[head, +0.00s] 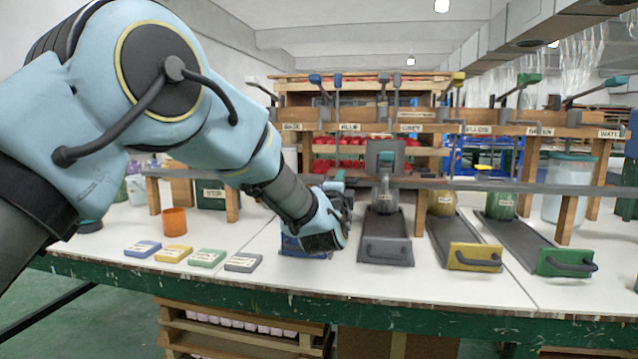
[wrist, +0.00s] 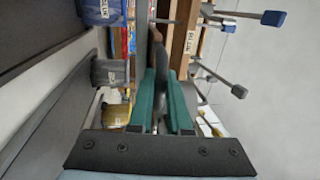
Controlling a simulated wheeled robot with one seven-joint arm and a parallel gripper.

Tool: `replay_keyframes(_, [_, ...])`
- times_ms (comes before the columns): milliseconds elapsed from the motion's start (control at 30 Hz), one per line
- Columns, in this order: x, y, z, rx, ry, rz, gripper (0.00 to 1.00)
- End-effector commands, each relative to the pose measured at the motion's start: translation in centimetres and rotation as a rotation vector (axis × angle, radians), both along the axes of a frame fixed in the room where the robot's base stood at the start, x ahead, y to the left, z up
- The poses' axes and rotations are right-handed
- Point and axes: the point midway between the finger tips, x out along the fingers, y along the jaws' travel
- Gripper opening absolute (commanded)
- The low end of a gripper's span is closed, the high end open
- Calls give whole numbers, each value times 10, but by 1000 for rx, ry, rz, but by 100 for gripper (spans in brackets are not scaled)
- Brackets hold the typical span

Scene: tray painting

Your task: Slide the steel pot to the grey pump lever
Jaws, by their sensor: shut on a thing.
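My gripper (head: 337,186) is low over the white table, just left of the grey lane, and largely covered by my own wrist in the head view. In the wrist view its teal fingers (wrist: 162,105) are shut on a thin dark grey metal part (wrist: 161,88), which looks like a piece of the steel pot. The rest of the pot is hidden. The grey pump lever (head: 397,79) appears to be above the rack's grey label, up and right of my gripper. A grey cylindrical container (head: 386,196) stands below that label.
A grey sloped tray (head: 384,250), a yellow-fronted tray (head: 475,257) and a green-fronted tray (head: 567,262) lie to the right. A metal rail (head: 500,187) crosses before the rack. Labelled blocks (head: 207,258) and an orange cup (head: 174,222) are left.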

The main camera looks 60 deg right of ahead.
Motion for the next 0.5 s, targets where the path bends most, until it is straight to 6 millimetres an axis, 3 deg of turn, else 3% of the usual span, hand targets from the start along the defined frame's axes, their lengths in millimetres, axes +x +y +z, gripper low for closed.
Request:
replay_keyframes(133, [-8,-2,-1,2,-1,-1,0])
replay_keyframes(500, [-9,-3,-1,1,-1,0,0])
